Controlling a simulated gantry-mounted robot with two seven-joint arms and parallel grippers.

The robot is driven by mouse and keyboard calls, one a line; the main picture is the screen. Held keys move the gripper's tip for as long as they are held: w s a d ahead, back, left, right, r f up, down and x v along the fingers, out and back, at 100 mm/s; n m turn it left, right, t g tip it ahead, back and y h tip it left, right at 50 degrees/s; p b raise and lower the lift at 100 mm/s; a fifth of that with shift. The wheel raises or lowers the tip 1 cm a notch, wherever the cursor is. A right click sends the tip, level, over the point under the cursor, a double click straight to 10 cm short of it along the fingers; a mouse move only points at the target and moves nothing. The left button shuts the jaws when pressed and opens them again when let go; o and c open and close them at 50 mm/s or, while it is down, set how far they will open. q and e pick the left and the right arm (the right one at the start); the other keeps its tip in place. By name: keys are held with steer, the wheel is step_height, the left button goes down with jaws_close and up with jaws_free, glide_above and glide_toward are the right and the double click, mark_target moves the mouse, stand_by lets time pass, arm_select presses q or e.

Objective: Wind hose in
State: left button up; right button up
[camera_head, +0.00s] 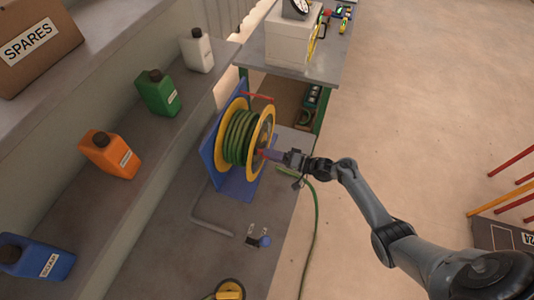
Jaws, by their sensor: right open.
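The hose reel has yellow flanges (261,137) and a blue stand (236,184) on the grey bench. Green hose (239,136) is wound on its drum. A loose length of green hose (316,215) hangs past the bench edge and runs down along the floor. A red and purple crank handle (270,154) sticks out from the reel's right face. My right gripper (284,157) is open, with its fingers at the outer end of the handle. Whether they touch it is too small to tell. My left gripper is not in view.
Green (159,93), orange (109,153), white (197,51) and blue (37,256) bottles stand on the shelf at left. A bent grey bar (212,226) and a blue-knobbed part (264,241) lie on the bench. Open floor (420,110) is at right.

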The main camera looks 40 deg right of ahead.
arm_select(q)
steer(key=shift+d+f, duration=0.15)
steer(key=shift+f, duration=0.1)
arm_select(e)
steer(key=v, duration=0.8)
steer(key=shift+d, duration=0.15)
steer(key=shift+s, duration=0.1)
